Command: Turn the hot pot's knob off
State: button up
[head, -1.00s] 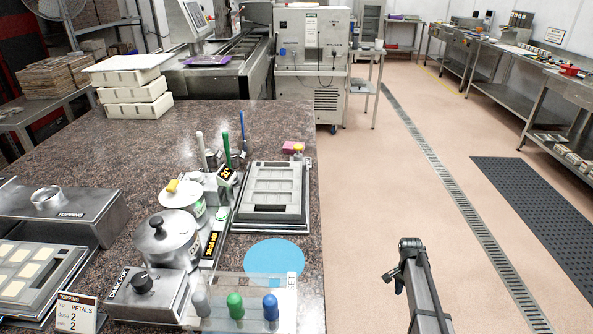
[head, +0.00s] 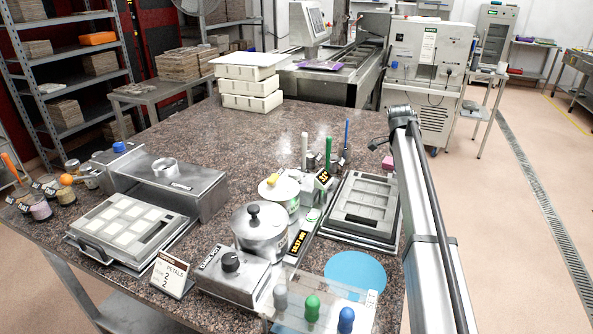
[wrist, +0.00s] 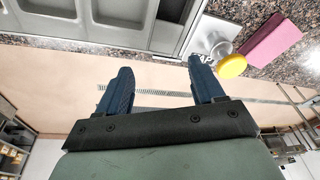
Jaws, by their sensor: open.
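A lidded steel pot (head: 260,238) stands near the front of the stone counter in the head view. A metal control box (head: 222,282) with a black knob (head: 230,262) sits just in front of it, with a small dark label on its sloped face. A second, paler pot (head: 290,196) with a yellow-topped lid stands behind. I cannot tell from the pictures which pot is hot. My gripper (wrist: 162,85) shows in the wrist view, fingers apart and empty, above the counter edge and floor. The knob is outside the wrist view.
A grey mould tray (head: 345,232) lies right of the pots; it also shows in the wrist view (wrist: 150,45). Coloured-handled tools (head: 312,308) stand at the front, behind a clear panel. A pink block (wrist: 272,40) and yellow knob (wrist: 232,66) lie near my gripper.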

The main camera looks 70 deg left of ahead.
jog(key=s+a+r+n+g, duration=0.1)
jog(key=s+a+r+n, duration=0.1)
jog(key=s+a+r, duration=0.35)
jog(key=s+a+r+n, duration=0.2)
jog(key=s+a, duration=0.1)
jog(key=s, duration=0.6)
notch_tip(320, 180, up, 7)
jog(key=n+g, duration=0.2)
jog(key=n, duration=0.2)
send_over(294, 172)
notch_tip(294, 172, down, 14)
jog(key=shift+r, duration=0.2)
jog(key=c, duration=1.1)
jog(key=shift+o, duration=0.2)
